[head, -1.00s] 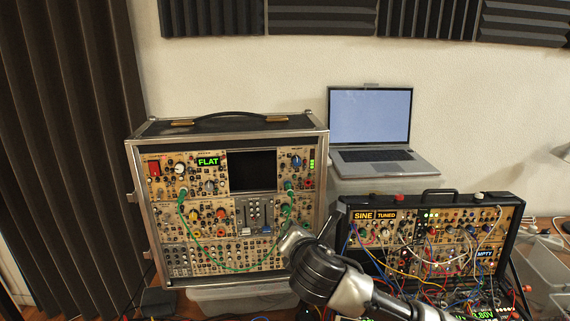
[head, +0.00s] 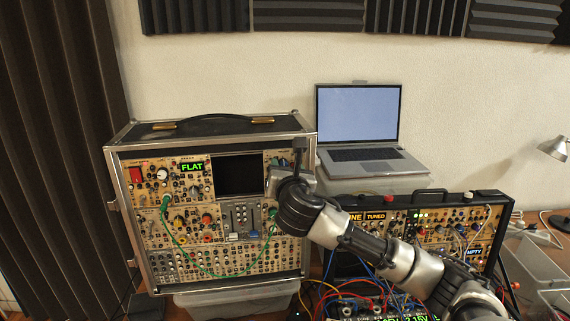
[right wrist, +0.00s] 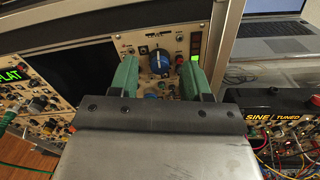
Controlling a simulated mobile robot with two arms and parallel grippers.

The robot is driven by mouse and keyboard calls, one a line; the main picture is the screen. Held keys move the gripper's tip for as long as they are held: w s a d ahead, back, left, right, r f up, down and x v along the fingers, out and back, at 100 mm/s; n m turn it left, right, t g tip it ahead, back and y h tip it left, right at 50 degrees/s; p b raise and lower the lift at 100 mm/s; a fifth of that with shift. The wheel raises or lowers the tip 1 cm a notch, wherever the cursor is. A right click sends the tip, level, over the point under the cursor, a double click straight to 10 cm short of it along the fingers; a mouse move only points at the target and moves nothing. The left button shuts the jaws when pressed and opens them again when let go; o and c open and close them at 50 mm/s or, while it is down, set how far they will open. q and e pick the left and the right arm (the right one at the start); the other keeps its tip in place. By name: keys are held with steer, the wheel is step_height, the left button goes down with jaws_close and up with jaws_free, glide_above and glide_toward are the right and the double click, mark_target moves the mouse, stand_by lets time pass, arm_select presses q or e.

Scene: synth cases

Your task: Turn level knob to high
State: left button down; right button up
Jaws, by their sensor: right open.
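The blue level knob (right wrist: 160,62), with a pale marking, is on the upper right of the large synth case's panel (head: 163,257). My right gripper (head: 296,165) is in front of that corner in the head view and largely hides the knob there. In the right wrist view its two green fingers (right wrist: 156,74) are open, one on each side of the knob. I cannot tell whether they touch it. A small indicator column (right wrist: 195,45) to the right of the knob shows green at its bottom. My left gripper is not in view.
A green cable (head: 172,235) hangs across the large case's panel. A laptop (head: 360,118) stands behind on the right. A smaller synth case (head: 510,222) with many cables is at the right, under my right arm. A dark screen (head: 238,175) is left of the knob.

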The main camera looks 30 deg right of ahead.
steer(key=shift+w+d, duration=0.15)
steer(key=shift+w, duration=0.25)
jaws_close()
